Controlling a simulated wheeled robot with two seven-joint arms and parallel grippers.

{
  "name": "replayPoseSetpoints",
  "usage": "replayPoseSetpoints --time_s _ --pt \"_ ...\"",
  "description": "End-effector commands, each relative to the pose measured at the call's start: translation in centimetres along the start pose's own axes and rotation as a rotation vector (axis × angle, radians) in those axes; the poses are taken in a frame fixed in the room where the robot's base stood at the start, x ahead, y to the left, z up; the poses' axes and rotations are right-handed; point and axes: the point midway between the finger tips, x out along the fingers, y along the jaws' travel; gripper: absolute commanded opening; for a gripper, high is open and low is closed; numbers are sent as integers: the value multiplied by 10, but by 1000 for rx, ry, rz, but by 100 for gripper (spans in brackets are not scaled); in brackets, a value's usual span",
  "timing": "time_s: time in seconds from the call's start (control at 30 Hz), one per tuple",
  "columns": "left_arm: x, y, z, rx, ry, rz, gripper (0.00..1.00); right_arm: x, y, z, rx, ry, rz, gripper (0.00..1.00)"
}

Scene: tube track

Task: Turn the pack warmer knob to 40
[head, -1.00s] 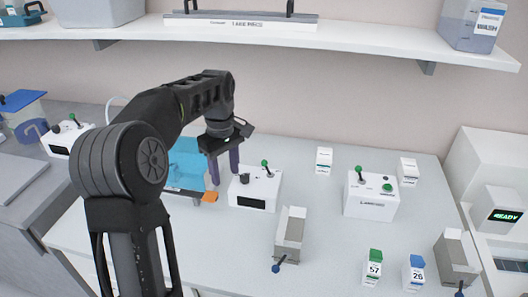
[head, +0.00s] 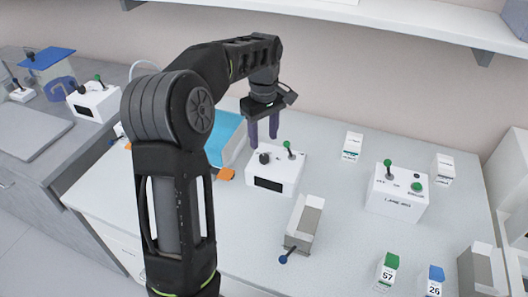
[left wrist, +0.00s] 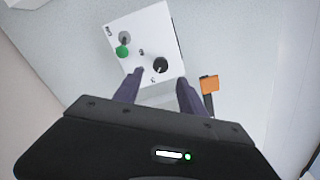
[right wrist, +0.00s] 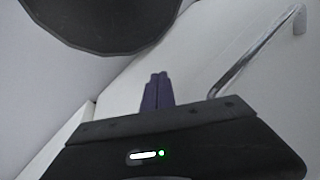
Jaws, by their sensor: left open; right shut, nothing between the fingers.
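The white box with a black knob (head: 265,158), a dark display (head: 268,184) and a green-tipped lever (head: 288,146) stands on the table; I take it for the pack warmer (head: 285,182). My left gripper (head: 264,140) is open, fingers pointing down, just above and behind the knob in the head view. In the left wrist view the black knob (left wrist: 160,65) shows just beyond the gap between the fingertips (left wrist: 161,80), apparently untouched. The dial numbers are too small to read. My right gripper (right wrist: 159,75) is shut and empty in the right wrist view.
A blue-topped tray (head: 226,135) with an orange tab (head: 226,175) is left of the box. A grey holder (head: 304,222) stands in front. A metal pipe (right wrist: 250,55) is near my right gripper.

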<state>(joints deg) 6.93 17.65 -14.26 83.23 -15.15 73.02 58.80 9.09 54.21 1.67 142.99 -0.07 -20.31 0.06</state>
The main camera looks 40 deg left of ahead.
Motion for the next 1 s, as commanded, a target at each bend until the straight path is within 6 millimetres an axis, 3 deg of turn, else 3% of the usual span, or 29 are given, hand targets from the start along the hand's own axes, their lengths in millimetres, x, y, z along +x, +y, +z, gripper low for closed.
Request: replayPoseSetpoints --time_s 0.43,0.77,1.0 --pt "62 -1 0 -1 -2 -2 48 -5 -2 0 0 0 0 0" --pt "67 0 0 0 -1 0 48 -5 -2 0 0 0 0 0" --pt "67 0 0 0 -1 0 30 -5 -2 0 0 0 0 0"
